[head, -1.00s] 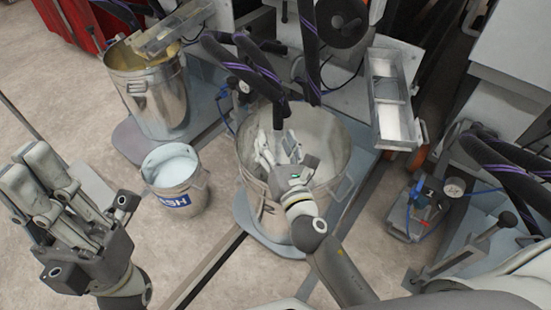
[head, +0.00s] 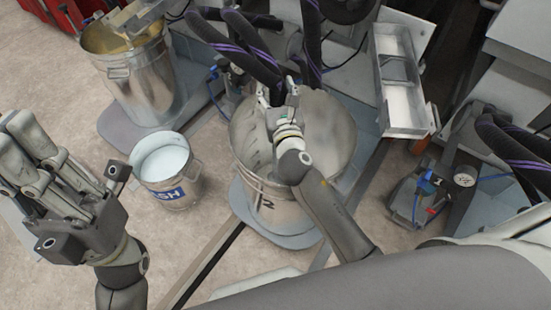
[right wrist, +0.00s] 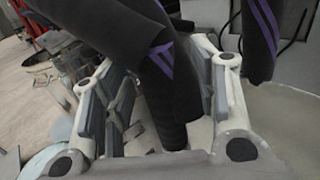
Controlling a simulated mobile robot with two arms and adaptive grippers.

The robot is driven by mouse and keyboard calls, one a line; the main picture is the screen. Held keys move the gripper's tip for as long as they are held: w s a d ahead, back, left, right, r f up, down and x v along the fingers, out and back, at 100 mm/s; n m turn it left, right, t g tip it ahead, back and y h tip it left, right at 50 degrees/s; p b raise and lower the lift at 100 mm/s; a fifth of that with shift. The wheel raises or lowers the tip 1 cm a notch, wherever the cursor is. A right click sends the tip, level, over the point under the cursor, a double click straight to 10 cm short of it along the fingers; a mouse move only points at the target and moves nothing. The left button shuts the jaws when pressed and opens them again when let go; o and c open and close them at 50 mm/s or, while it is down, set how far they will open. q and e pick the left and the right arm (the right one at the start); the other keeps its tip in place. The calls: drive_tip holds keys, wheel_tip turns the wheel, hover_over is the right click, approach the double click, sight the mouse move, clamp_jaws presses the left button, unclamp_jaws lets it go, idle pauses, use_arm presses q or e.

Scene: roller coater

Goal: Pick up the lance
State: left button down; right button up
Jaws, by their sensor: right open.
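Dark padded hoses with purple stripes come down over the large metal drum (head: 258,200). I take the one at my right gripper as the lance (head: 252,62); its lower end is hidden in the head view. My right gripper (head: 279,93) is over the drum, reaching in from the front, with its fingers apart. In the right wrist view the dark lance (right wrist: 165,75) runs down between the open fingers (right wrist: 160,95); I cannot tell whether they touch it. My left gripper (head: 40,150) is at the left, away from the lance; its jaw gap is unclear.
A small labelled bucket (head: 172,192) of pale liquid stands left of the drum. Another metal drum (head: 150,90) stands behind it. A metal tray (head: 405,110) is at the right, with a pump with gauge (head: 420,195) below. More hoses (head: 515,150) hang at the far right.

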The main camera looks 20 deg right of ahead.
drive_tip(key=shift+w, duration=0.1)
clamp_jaws()
drive_tip(key=shift+r, duration=0.15)
drive_tip(key=shift+r, duration=0.1)
idle(0.4)
